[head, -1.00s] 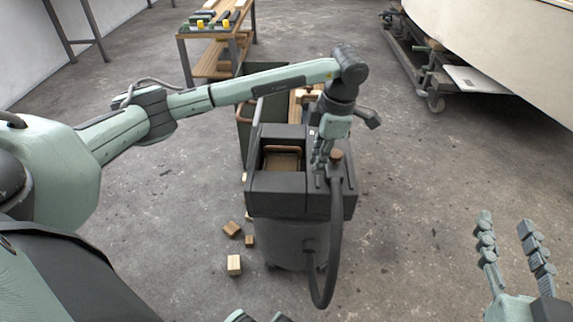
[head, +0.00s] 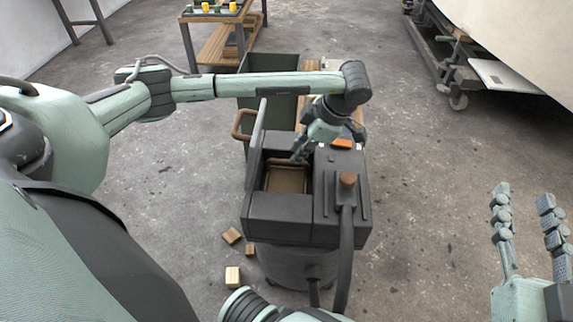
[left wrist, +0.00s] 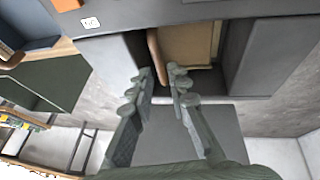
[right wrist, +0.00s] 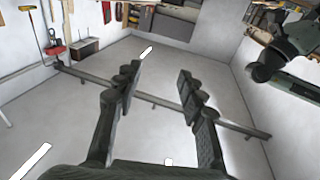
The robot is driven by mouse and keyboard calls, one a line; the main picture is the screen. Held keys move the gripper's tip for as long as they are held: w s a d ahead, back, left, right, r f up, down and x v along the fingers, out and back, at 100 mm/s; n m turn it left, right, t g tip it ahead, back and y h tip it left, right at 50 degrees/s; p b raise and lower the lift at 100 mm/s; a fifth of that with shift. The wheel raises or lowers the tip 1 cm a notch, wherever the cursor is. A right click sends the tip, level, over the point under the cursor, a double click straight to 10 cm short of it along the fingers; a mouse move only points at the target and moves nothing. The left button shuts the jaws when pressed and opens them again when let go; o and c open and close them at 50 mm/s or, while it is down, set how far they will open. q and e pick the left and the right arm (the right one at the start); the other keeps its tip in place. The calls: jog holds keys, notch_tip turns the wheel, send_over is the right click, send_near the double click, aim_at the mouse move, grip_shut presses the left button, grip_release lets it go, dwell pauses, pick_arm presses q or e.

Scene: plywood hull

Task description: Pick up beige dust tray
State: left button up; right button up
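The beige dust tray (head: 285,181) sits inside the open compartment of a dark grey machine (head: 280,218). Its brown handle (head: 291,163) shows at the far end of the opening. My left gripper (head: 302,151) is above the far right edge of this opening.
A grey panel (head: 255,150) with a brown handle (head: 240,125) stands upright at the opening's left side. A black hose (head: 345,260) hangs at the machine's front right. A green bin (head: 270,115) stands behind. Wood blocks (head: 233,276) lie on the floor at left.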

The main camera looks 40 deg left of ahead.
pick_arm(q)
jog(key=x, duration=0.4)
jog(key=shift+w+d+f, duration=0.1)
jog(key=shift+w, duration=0.1)
grip_shut()
pick_arm(e)
jog(key=shift+s+a+r+t+y, duration=0.2)
jog(key=shift+r+t, duration=0.1)
jog(key=shift+r, duration=0.3)
jog(key=shift+s+a+r+t+y, duration=0.1)
jog(key=shift+a+r+t+y, duration=0.15)
jog(key=shift+r, duration=0.3)
